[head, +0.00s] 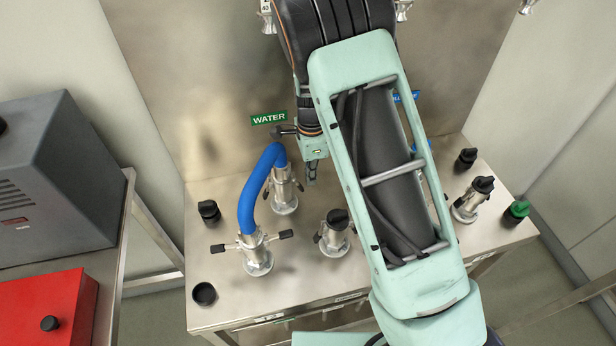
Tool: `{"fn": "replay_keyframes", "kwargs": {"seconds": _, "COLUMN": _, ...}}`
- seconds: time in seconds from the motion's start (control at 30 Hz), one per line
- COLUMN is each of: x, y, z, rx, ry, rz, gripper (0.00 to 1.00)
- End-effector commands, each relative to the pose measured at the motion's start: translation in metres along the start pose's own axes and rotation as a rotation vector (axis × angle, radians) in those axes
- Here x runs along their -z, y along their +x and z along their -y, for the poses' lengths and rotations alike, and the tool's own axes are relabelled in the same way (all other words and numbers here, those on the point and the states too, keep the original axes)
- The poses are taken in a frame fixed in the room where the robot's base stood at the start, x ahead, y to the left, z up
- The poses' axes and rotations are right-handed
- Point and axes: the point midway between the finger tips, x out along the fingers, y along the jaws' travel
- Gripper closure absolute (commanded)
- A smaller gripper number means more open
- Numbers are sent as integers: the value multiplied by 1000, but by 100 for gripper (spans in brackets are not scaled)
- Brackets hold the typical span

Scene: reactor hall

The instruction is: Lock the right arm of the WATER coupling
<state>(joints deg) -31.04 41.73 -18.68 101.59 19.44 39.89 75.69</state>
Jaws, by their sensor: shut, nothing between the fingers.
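The green WATER sign (268,117) is on the steel back panel. Below it stands a steel coupling (284,196) with one end of a blue hose (250,188) on top. Its small side arms are partly visible; I cannot tell whether its right arm is up or down. The hose's other end sits on a front coupling (257,258), whose two dark-tipped arms stick out left and right. My gripper (312,180) points down, shut and empty, just right of the rear coupling. I cannot tell whether it touches that coupling's right arm.
A capped coupling (334,236) stands to the right of the front one. Black caps (209,211) sit on the steel bench (222,290). More fittings and a green cap (516,212) are at the right. A red box (45,308) and grey case (60,175) stand left. My arm hides the bench's middle.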

Motion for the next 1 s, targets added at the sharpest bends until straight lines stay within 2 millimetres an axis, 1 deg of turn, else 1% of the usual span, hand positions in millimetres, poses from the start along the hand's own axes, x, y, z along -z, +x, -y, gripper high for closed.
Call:
{"fn": "replay_keyframes", "kwargs": {"seconds": 0.17, "x": 1, "y": -10, "z": 0, "rx": 0, "ry": 0, "rz": 0, "gripper": 100}}
{"fn": "replay_keyframes", "kwargs": {"seconds": 0.5, "x": 1, "y": -51, "z": 1, "rx": 2, "ry": 0, "rz": 0, "gripper": 100}}
{"fn": "replay_keyframes", "kwargs": {"seconds": 0.6, "x": 1, "y": -60, "z": 0, "rx": 1, "ry": 0, "rz": 0, "gripper": 100}}
{"fn": "replay_keyframes", "kwargs": {"seconds": 1.0, "x": 1, "y": -60, "z": 0, "rx": 0, "ry": 0, "rz": 0, "gripper": 100}}
